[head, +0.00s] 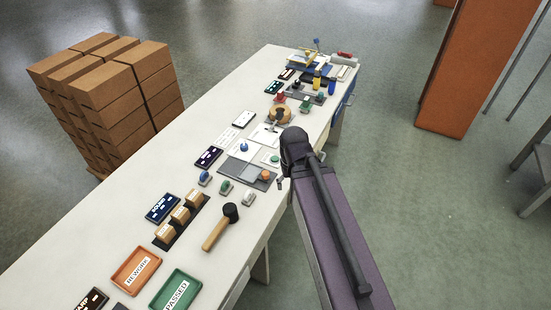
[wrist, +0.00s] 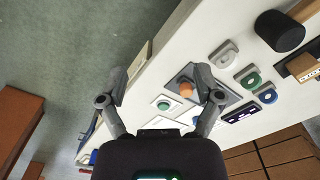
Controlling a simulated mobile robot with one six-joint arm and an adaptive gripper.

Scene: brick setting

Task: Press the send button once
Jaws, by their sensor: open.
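No label reading "send" is legible, so I cannot tell which button it is. An orange button (head: 265,175) sits on a grey plate near the table's front edge; it also shows in the wrist view (wrist: 186,88). A green button (head: 275,158) is on a pale base beside it, also in the wrist view (wrist: 164,104). My arm hides part of the table edge.
A black-headed mallet (head: 220,227), an orange tray (head: 136,270) and a green tray (head: 176,290) lie toward the near end. Tools and bottles crowd the far end. Stacked boxes (head: 105,95) stand behind the table (head: 90,225). An orange cabinet (head: 475,70) stands right.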

